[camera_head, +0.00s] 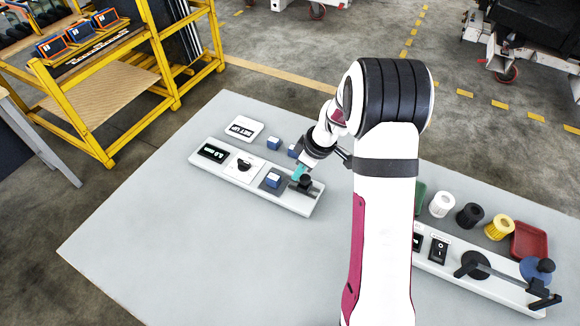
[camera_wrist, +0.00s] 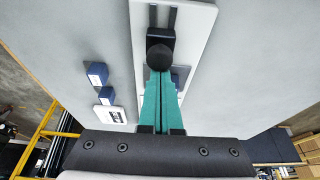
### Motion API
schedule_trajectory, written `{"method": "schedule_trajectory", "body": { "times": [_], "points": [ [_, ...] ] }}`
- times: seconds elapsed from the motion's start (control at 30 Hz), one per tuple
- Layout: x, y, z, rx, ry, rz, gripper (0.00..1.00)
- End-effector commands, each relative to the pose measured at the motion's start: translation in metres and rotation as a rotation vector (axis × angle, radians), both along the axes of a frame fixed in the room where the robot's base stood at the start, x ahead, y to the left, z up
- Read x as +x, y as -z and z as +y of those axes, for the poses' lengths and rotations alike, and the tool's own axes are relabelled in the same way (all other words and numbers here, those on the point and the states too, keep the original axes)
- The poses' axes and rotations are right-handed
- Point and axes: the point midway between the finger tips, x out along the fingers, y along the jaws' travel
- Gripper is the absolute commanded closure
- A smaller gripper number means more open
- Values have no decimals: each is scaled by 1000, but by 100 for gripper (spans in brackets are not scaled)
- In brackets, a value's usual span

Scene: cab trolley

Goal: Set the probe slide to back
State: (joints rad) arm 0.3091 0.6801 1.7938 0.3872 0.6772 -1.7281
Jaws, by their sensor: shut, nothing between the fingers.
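The probe slide's black knob (camera_head: 305,182) stands at the right part of a long light panel (camera_head: 222,170). In the wrist view the round black knob (camera_wrist: 160,57) sits on a dark carriage. Two dark rails (camera_wrist: 153,14) run from it toward the top of the picture. My gripper (camera_head: 299,171) has teal fingers, shut together and empty, just beside the knob. In the wrist view the gripper (camera_wrist: 159,76) has its tips right at the knob's near side; I cannot tell whether they touch. A blue block (camera_head: 272,180) on the panel is partly hidden behind the fingers in the wrist view.
The panel also bears a display (camera_head: 212,151) and a rotary knob (camera_head: 244,163). Behind it lie a "SET UP" sign (camera_head: 243,128) and loose blue blocks (camera_head: 274,143). At right, a second panel (camera_head: 480,284), several spools (camera_head: 499,227) and a red tray (camera_head: 530,240) stand. The front left table is clear.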

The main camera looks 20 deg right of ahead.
Motion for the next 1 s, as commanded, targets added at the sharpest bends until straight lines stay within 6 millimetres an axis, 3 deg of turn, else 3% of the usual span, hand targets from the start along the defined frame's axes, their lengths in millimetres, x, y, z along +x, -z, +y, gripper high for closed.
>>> {"method": "schedule_trajectory", "body": {
  "times": [0.2, 0.53, 0.67, 0.8, 1.0],
  "points": [
    [-18, 0, -18, 0, 0, 0, 100],
    [-19, 0, -19, -2, -1, 1, 100],
    [-10, 0, -10, -2, -3, -1, 100],
    [12, 0, 13, 0, -6, -3, 100],
    [0, -50, -1, -1, 2, -6, 100]
  ]
}}
